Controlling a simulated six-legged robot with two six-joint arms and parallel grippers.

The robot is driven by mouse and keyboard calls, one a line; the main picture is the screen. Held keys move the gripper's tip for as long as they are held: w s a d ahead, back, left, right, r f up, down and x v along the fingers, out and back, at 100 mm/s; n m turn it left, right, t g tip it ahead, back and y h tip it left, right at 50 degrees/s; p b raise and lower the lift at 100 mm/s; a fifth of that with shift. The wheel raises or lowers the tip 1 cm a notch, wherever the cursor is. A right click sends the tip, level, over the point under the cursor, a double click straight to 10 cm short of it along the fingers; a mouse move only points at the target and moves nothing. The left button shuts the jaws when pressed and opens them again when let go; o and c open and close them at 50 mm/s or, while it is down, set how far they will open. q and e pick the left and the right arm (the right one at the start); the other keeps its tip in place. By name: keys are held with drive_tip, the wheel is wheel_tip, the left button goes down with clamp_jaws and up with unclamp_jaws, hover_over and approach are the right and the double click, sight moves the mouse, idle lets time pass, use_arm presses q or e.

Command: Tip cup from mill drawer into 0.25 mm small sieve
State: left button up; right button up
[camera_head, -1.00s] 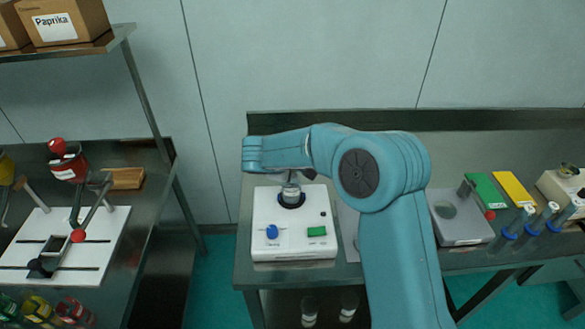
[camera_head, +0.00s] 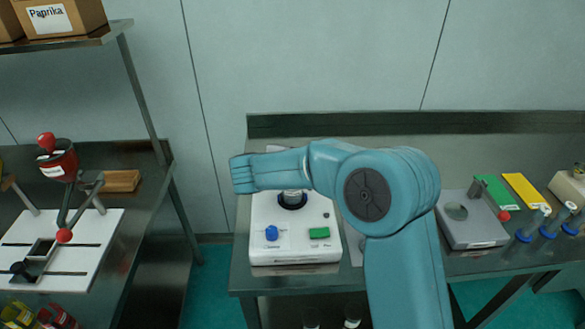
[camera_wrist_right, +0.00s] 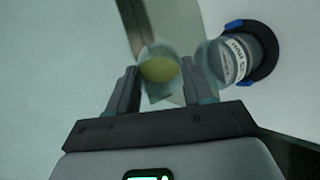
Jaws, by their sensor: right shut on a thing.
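In the right wrist view my right gripper (camera_wrist_right: 160,88) is shut on a clear cup (camera_wrist_right: 160,92) that holds yellow-green powder (camera_wrist_right: 158,69). A small labelled sieve (camera_wrist_right: 232,62) stands just right of the cup in that view, in a dark ring with blue clips; its label is not fully readable. In the head view the sieve (camera_head: 292,194) sits on the white shaker (camera_head: 292,218), partly behind my right arm. The cup and right gripper are hidden there by my arm. The mill (camera_head: 58,165) with its drawer (camera_head: 40,250) is on the left bench. My left gripper is not in view.
A scale (camera_head: 470,220), green and yellow cards (camera_head: 521,190) and several tubes are on the right. A gap separates the two benches. Boxes stand on a shelf (camera_head: 70,44) at upper left.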

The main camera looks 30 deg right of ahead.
drive_tip(key=shift+s+a+f+t+h+b, duration=0.15)
drive_tip(key=shift+f+t+h+b, duration=0.3)
drive_tip(key=shift+b, duration=0.8)
drive_tip(key=shift+a+t+h+b, duration=0.1)
drive_tip(key=shift+t+h+b, duration=0.15)
drive_tip(key=shift+h+b, duration=0.7)
drive_tip(key=h+b, duration=0.1)
drive_tip(key=b, duration=0.1)
drive_tip(key=shift+a+f+t+b, duration=0.15)
drive_tip(key=shift+t+b, duration=0.25)
drive_tip(key=h+b, duration=0.1)
drive_tip(key=b, duration=0.3)
drive_tip(key=t+h+b, duration=0.1)
drive_tip(key=b, duration=0.4)
drive_tip(key=shift+s+a+f, duration=0.1)
drive_tip(key=shift+s+a, duration=0.1)
drive_tip(key=shift+a, duration=0.05)
drive_tip(key=shift+t+h+b, duration=0.4)
drive_tip(key=shift+h+b, duration=0.1)
drive_tip(key=shift+b, duration=0.6)
drive_tip(key=shift+r, duration=0.2)
drive_tip(key=shift+a+r, duration=0.1)
